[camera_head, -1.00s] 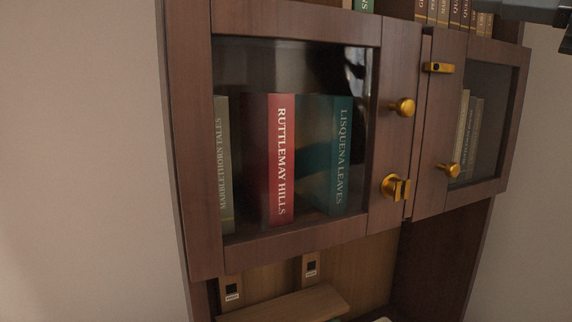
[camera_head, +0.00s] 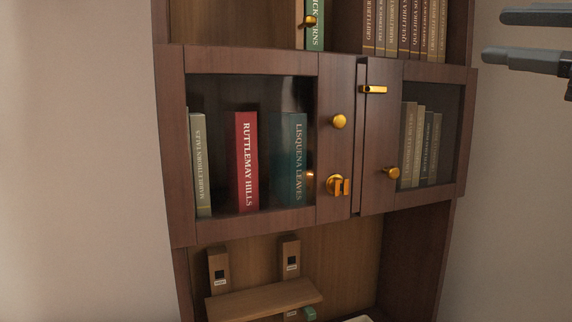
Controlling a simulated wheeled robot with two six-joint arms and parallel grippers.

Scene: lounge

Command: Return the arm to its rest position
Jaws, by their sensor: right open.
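My right gripper (camera_head: 492,36) is at the upper right edge of the head view. Its two dark fingers are apart with nothing between them. It is in front of the pale wall, to the right of the cabinet (camera_head: 335,150), and looks clear of it. Part of my right arm is cut off by the picture's edge. My left gripper does not show.
The cabinet's glass doors both look shut, with brass knobs (camera_head: 339,121) and a latch (camera_head: 373,90). Behind the left glass stand a red book (camera_head: 246,160) and others. More books (camera_head: 405,28) stand above. A small wooden shelf (camera_head: 262,299) is below. Plain wall (camera_head: 80,160) lies left.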

